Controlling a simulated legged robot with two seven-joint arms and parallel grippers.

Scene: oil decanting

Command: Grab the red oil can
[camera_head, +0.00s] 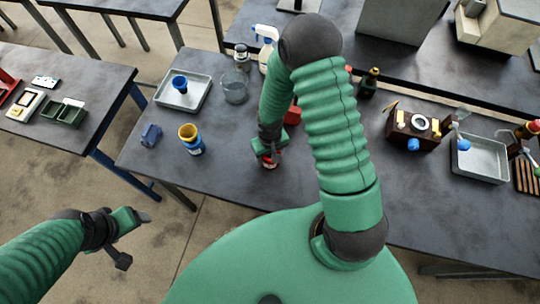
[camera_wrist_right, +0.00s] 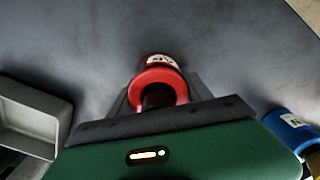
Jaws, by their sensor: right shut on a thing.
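The red oil can (camera_head: 270,163) stands on the dark table near its front edge, mostly hidden by my right gripper in the head view. My right gripper (camera_head: 268,153) is around it from above. In the right wrist view the red can (camera_wrist_right: 158,80), with a white label and a dark top opening, sits between the two grey fingers of my right gripper (camera_wrist_right: 152,100), which is shut on it. My left gripper (camera_head: 135,240) is empty, off the table over the floor at lower left, with its fingers apart.
A blue can with a yellow rim (camera_head: 191,139), a small blue object (camera_head: 151,134), a grey tray (camera_head: 164,101) with a blue cup and a glass beaker (camera_head: 234,91) are left of the gripper. A brown box (camera_head: 412,137) and another tray (camera_head: 489,172) stand right.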

